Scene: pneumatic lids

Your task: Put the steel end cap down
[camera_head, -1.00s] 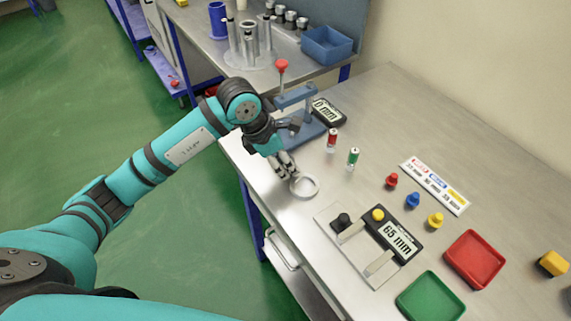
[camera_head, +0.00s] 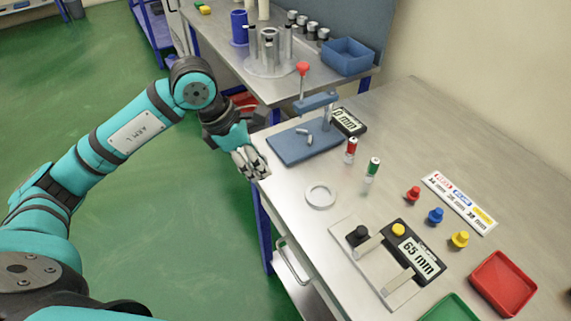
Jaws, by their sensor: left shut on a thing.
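My left gripper (camera_head: 258,172) is at the near left edge of the steel workbench (camera_head: 480,140), to the left of the pale ring (camera_head: 320,195). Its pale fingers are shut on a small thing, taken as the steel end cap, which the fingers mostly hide. The pale ring lies flat on the bench, apart from the gripper, with only bench surface showing inside it. My right gripper is not in view.
A blue press (camera_head: 300,143) with a red knob stands behind the gripper, small grey pieces on its base. Red (camera_head: 350,150) and green (camera_head: 372,169) cylinders stand right of it. A 65 mm gauge (camera_head: 415,252) and red tray (camera_head: 503,284) are nearer. Bench around the ring is clear.

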